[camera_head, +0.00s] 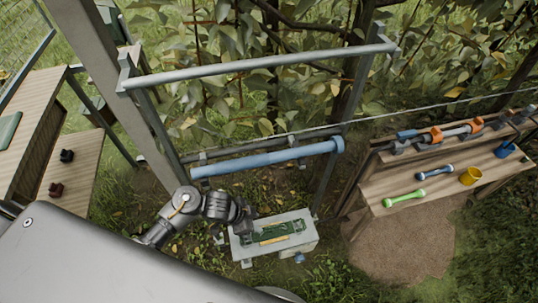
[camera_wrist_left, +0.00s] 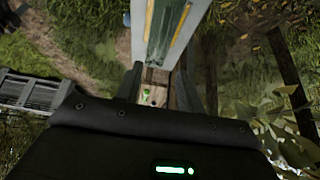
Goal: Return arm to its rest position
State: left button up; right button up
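My left arm (camera_head: 185,205) comes in from the lower left in the head view, bent at a dark joint. Its gripper (camera_head: 245,220) is at the left edge of a pale grey box (camera_head: 300,222) with a green and yellow top. I cannot tell whether they touch. In the left wrist view the gripper's fingers (camera_wrist_left: 158,88) stand apart with nothing seen held between them. The box's long pale and green shape (camera_wrist_left: 165,30) shows beyond them. My right gripper is in neither view.
A grey metal frame (camera_head: 255,65) with a blue bar (camera_head: 270,158) stands just beyond the arm. A wooden bench (camera_head: 440,185) at right bears a green tool (camera_head: 403,198), a blue tool (camera_head: 434,172) and a yellow cup (camera_head: 470,176). A wooden table (camera_head: 75,170) stands at left.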

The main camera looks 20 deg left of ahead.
pick_arm(q)
jog(key=s+a+r+n+y, duration=0.5)
jog(key=s+a+r+n, duration=0.4)
jog(key=s+r, duration=0.3)
jog(key=s+f+g, duration=0.1)
jog(key=s+f, duration=0.2)
jog(key=f, duration=2.4)
jog(key=s+a+f+g, duration=0.1)
jog(key=s+a+f, duration=0.1)
jog(key=s+f, duration=1.3)
jog(key=shift+s+a+f, duration=0.25)
jog(key=shift+s+f, duration=0.1)
jog(key=shift+s, duration=0.35)
